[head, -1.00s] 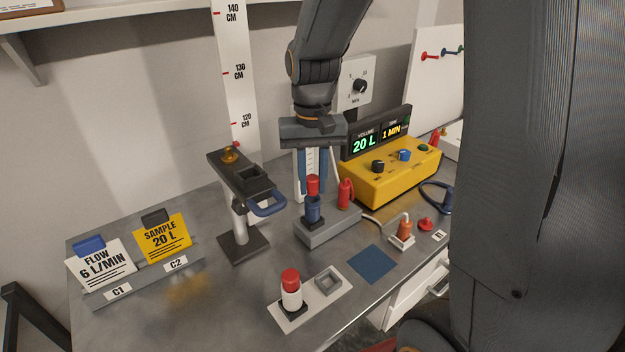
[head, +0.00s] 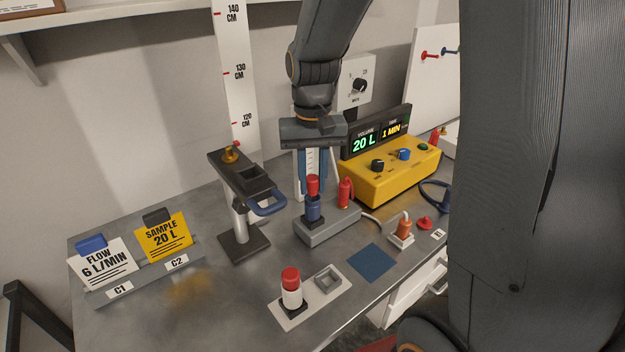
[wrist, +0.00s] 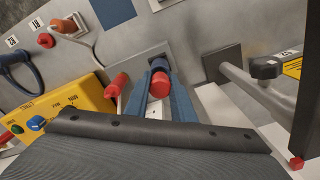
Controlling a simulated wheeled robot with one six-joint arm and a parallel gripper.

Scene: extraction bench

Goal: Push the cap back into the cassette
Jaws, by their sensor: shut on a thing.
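A dark blue cassette (head: 313,208) with a red cap (head: 313,185) on top stands upright in a grey block (head: 330,232) on the bench. My gripper (head: 313,186) points down over it, its two blue fingers on either side of the red cap. In the wrist view, the red cap (wrist: 161,84) sits between the fingers (wrist: 160,90), which are shut on it. Whether the cap is fully seated cannot be told.
A red cylinder (head: 346,192) stands close on the right of the cassette. A stand with a blue handle (head: 268,204) is at left, a yellow control box (head: 390,172) behind right. A white, red-topped cassette (head: 291,291) stands in front, near a blue mat (head: 372,263).

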